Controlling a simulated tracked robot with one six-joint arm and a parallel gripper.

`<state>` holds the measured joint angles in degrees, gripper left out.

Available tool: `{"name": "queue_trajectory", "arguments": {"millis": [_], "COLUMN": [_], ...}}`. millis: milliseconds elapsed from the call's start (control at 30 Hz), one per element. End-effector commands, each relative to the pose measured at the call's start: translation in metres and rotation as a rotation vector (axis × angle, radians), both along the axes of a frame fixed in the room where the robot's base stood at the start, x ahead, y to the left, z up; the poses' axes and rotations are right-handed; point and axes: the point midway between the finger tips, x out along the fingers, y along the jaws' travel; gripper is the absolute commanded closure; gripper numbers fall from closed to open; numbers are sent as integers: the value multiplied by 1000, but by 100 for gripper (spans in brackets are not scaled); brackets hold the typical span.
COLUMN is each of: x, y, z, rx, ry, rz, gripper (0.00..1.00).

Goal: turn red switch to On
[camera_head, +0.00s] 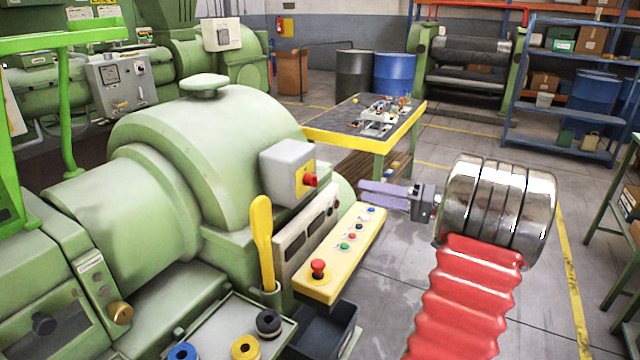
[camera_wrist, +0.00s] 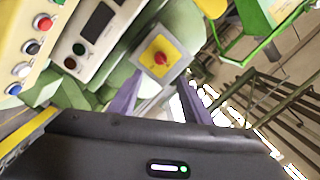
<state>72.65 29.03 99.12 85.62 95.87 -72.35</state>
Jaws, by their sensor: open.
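The red switch (camera_head: 310,180) is a small red knob on a yellow plate, on the side of a grey box (camera_head: 283,166) fixed to the green machine. In the wrist view the red switch (camera_wrist: 160,58) sits in the middle of its yellow square plate (camera_wrist: 161,57). My gripper (camera_head: 364,193) is open and empty, to the right of the switch and apart from it, pointing left toward it. In the wrist view its two purple fingers (camera_wrist: 160,103) stand apart below the switch. Any On marking is too small to read.
A yellow panel (camera_head: 345,262) with several buttons, including a red mushroom button (camera_head: 318,268), lies below the switch box. A yellow handle (camera_head: 262,240) stands upright left of the panel. A workbench (camera_head: 406,128) with clutter stands behind. Open floor lies to the right.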

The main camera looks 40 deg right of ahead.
Motion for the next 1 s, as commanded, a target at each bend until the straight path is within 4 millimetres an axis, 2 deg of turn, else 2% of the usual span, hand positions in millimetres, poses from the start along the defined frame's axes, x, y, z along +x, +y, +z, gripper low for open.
{"name": "queue_trajectory", "arguments": {"millis": [267, 467, 1000], "x": [1, 10, 81], "y": [1, 6, 39], "z": [0, 0, 0], "rx": [0, 0, 1], "ry": [3, 4, 3], "rz": [2, 4, 6], "gripper": [56, 56, 56]}}
